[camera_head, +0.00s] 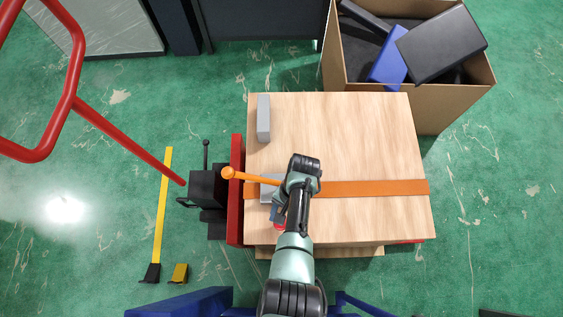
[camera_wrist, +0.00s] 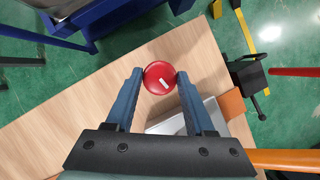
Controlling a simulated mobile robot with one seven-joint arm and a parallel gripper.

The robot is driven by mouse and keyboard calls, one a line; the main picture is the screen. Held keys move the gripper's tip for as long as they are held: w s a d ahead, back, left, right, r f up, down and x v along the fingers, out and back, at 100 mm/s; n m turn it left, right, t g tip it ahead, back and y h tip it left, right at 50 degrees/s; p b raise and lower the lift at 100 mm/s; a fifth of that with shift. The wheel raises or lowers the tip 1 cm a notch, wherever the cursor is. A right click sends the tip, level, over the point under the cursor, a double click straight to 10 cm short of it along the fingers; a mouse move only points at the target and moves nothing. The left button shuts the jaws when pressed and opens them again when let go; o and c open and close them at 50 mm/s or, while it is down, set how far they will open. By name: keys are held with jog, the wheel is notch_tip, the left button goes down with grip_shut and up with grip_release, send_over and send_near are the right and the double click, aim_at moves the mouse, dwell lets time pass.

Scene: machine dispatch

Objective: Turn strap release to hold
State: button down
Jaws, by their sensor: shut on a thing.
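A red round knob (camera_wrist: 157,80) with a white mark sits between the fingertips of my gripper (camera_wrist: 160,75) in the wrist view. The fingers touch it from both sides, and the white mark points slantwise. In the head view only a bit of red shows below my gripper (camera_head: 279,213); my arm hides the rest. The knob is beside a grey housing (camera_head: 268,189), which also shows in the wrist view (camera_wrist: 200,108). An orange strap (camera_head: 375,188) runs across the wooden crate (camera_head: 350,130). An orange lever (camera_head: 245,177) with a ball end sticks out left. I see no label for hold.
A grey block (camera_head: 263,118) stands on the crate's upper left. A red pallet truck (camera_head: 237,190) with a long red handle (camera_head: 125,138) is at the left. A cardboard box (camera_head: 440,102) of dark and blue items stands behind. Green floor is open at the right.

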jog(key=shift+d+m+t+y+p, duration=0.1)
jog(key=shift+m+t+y+p, duration=0.25)
jog(key=shift+m, duration=0.85)
jog(key=shift+c, duration=1.3)
grip_release()
jog(key=p+v, duration=0.2)
jog(key=v, duration=1.1)
